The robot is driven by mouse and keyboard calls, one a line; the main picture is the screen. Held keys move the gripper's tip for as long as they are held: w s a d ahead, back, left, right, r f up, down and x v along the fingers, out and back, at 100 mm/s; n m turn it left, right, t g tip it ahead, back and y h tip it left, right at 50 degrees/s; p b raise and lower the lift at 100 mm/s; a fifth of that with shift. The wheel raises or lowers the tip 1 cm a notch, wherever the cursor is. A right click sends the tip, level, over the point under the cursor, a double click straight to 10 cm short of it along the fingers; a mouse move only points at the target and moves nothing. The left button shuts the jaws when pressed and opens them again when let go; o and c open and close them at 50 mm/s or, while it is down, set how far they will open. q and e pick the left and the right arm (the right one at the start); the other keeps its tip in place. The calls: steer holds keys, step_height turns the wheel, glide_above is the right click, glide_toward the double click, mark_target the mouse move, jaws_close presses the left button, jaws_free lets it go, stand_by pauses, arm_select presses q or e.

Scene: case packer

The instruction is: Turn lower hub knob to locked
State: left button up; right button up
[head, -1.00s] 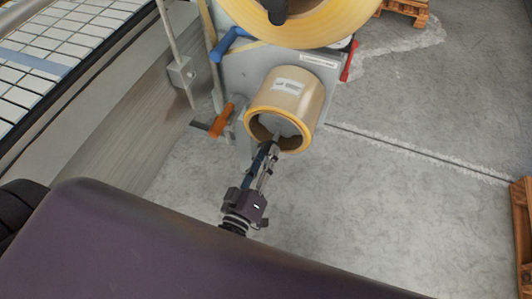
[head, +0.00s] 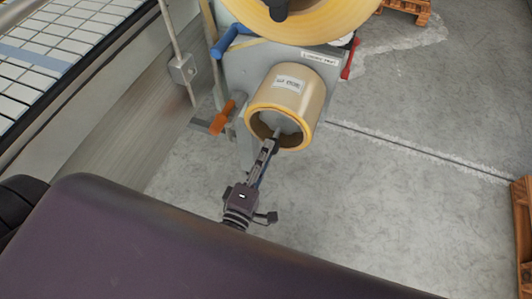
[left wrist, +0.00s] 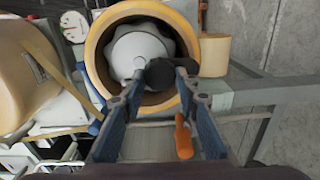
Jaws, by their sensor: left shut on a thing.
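The lower roll (head: 287,92) is a tan tape roll with a yellow-edged open end, facing me on the grey machine. Its pale hub (left wrist: 142,45) shows inside the roll in the left wrist view. A dark knob (left wrist: 160,74) stands out from the hub's centre. My left gripper (head: 272,143) reaches up to the roll's open end and is shut on the knob; its fingers (left wrist: 154,79) lie on either side of it. The knob is mostly hidden in the head view, and I cannot read any lock marking. My right gripper is not in view.
A larger yellow roll (head: 335,18) sits above. An orange handle (head: 222,117) and a blue handle (head: 228,40) stick out left of the lower roll. A red lever (head: 349,58) is at the right. A conveyor (head: 45,50) runs along the left.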

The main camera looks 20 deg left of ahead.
arm_select(q)
steer(key=shift+n, duration=0.3)
steer(key=o, duration=1.1)
steer(key=s, duration=1.2)
steer(key=shift+a, duration=0.2)
